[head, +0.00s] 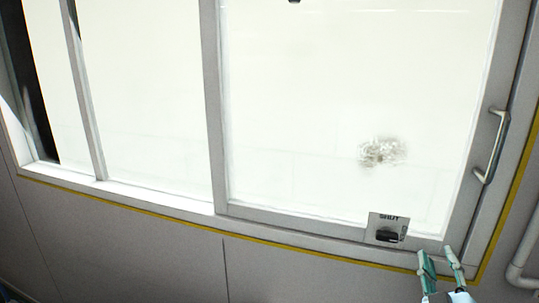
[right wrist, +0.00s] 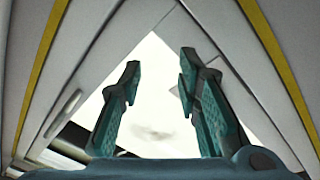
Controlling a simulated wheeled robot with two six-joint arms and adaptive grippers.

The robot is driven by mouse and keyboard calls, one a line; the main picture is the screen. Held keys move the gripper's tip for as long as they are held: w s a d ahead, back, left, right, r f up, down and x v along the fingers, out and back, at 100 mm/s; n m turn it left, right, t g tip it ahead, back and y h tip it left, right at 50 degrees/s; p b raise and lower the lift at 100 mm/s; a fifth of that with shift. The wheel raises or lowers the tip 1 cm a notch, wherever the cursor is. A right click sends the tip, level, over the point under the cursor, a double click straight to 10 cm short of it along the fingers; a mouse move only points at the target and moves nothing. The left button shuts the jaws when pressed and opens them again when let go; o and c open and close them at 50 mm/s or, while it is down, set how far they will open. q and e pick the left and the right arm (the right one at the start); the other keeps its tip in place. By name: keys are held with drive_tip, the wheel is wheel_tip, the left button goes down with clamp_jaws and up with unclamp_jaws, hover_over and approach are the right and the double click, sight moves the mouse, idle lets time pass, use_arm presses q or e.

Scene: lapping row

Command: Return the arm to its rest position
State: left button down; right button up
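My right gripper (head: 436,257) is at the bottom right of the head view, just below the lower right corner of a framed sliding window. Its two teal fingers stand apart with nothing between them. The right wrist view also shows this gripper (right wrist: 160,62) open and empty, with the pale window pane beyond the fingers. My left gripper is in neither view.
The sliding window frame (head: 290,220) has a metal handle (head: 491,147) on its right side. A small dark latch (head: 387,236) under a "SHUT" label is close to my right gripper. A smudge (head: 382,152) marks the pane. A pipe (head: 522,262) runs at the far right.

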drive_tip(key=s+a+f+m+g+y, duration=0.15)
drive_tip(key=s+f+g, duration=0.4)
drive_tip(key=f, duration=0.55)
drive_tip(key=s+a+f+m+g+y, duration=0.15)
drive_tip(key=s+f+g, duration=0.25)
drive_tip(key=s+f, duration=0.45)
drive_tip(key=s+a+f+m+g+y, duration=0.1)
drive_tip(key=s+a+f+g, duration=0.2)
drive_tip(key=s+f, duration=0.3)
drive_tip(key=s+a+f+g+y, duration=0.1)
drive_tip(key=s+a+f+g, duration=0.3)
drive_tip(key=s, duration=0.4)
drive_tip(key=s+x, duration=0.2)
drive_tip(key=x, duration=0.7)
drive_tip(key=s+f+x, duration=0.1)
drive_tip(key=s+x, duration=0.1)
drive_tip(key=x, duration=0.7)
drive_tip(key=s+d+f+g, duration=0.1)
drive_tip(key=s+f, duration=1.3)
drive_tip(key=shift+s+f+m, duration=0.15)
drive_tip(key=shift+s+m, duration=0.25)
